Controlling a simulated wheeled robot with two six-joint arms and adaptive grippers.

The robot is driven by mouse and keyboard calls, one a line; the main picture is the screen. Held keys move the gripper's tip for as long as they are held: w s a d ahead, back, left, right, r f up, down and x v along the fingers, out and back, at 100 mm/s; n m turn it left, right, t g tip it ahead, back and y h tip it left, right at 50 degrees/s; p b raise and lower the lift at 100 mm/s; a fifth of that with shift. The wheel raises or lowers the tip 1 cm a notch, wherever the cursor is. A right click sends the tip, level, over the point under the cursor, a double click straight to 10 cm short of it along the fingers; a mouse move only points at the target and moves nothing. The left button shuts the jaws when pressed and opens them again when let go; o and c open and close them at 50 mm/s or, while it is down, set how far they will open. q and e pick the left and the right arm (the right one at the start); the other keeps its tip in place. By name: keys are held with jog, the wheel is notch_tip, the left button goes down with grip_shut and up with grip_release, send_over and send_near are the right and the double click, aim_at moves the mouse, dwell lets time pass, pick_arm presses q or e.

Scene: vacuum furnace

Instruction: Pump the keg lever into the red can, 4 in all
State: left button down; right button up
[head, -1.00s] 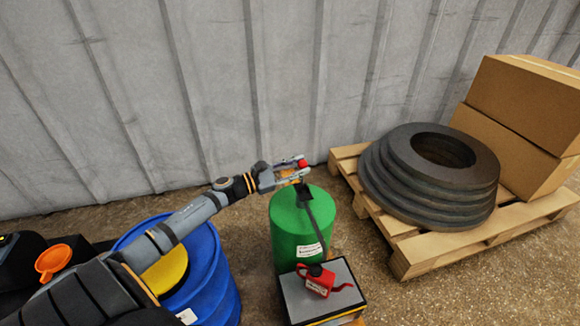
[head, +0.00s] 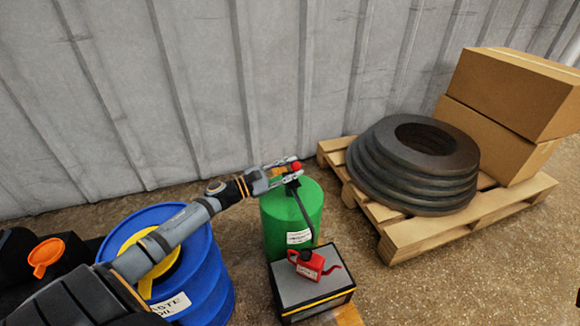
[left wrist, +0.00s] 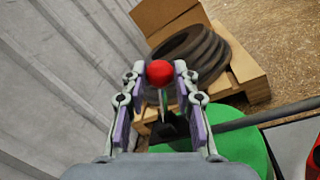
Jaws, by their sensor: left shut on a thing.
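The green keg (head: 279,220) stands on the floor below my left gripper, with a black pump head (head: 293,185) and a dark spout tube (head: 304,216) running down toward the can. The keg lever ends in a red knob (head: 296,166), also seen in the left wrist view (left wrist: 159,72). My left gripper (head: 284,170) is shut on the lever, with the knob at its fingertips, just above the keg's top. The red can (head: 309,266) stands on a grey-topped box in front of the keg. The tube's end is over the can. My right gripper is not in view.
The grey-topped box (head: 318,287) has a black and yellow edge. A blue barrel (head: 208,275) with a yellow funnel (head: 140,240) stands left, beside an orange funnel (head: 45,254). A pallet (head: 425,238) with stacked black rings (head: 418,190) and cartons (head: 515,90) is right. A corrugated wall (head: 205,80) is behind.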

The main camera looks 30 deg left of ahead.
pick_arm(q)
jog(key=shift+s+f, duration=0.1)
jog(key=shift+f, duration=0.25)
jog(key=c, duration=1)
grip_release()
jog(key=shift+r, duration=0.1)
jog(key=v, duration=0.7)
jog(key=shift+s+a, duration=0.1)
jog(key=shift+s, duration=0.05)
